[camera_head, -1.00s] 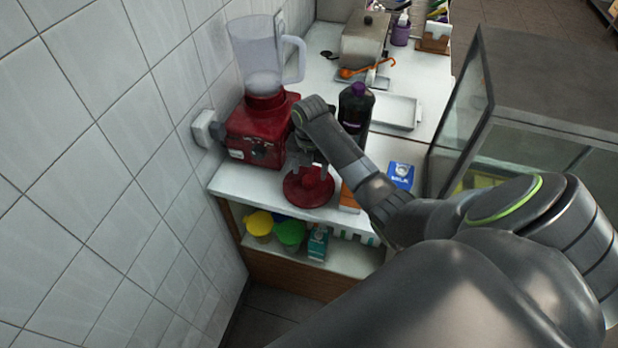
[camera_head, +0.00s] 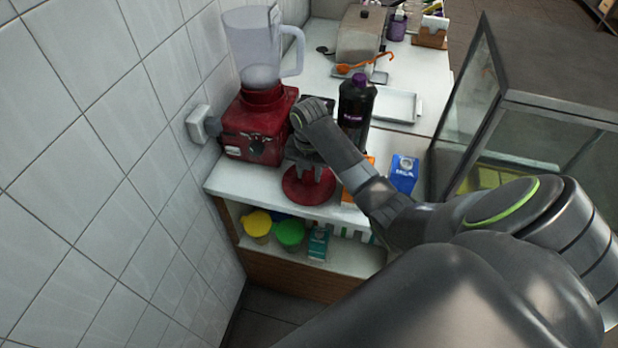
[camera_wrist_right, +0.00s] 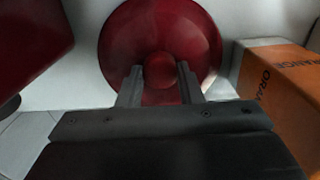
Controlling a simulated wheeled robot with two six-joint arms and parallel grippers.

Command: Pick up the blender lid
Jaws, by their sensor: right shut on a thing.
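The blender lid (camera_head: 308,190) is a round, dark red disc near the front edge of the white counter. It also shows in the right wrist view (camera_wrist_right: 160,22), with a round knob at its middle. My right gripper (camera_head: 310,172) is over the lid from above and shut on it, with the two fingertips (camera_wrist_right: 160,82) at either side of the knob. I cannot tell whether the lid is clear of the counter. The red blender base (camera_head: 255,130) with its clear jug (camera_head: 260,50) stands to the left, its jug open at the top. My left gripper is not in view.
A dark bottle (camera_head: 355,108), a blue milk carton (camera_head: 403,174) and an orange carton (camera_wrist_right: 280,85) stand right of the lid. A tiled wall (camera_head: 90,150) is at the left. A glass case (camera_head: 470,110) is at the right. A shelf below holds yellow and green-lidded tubs.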

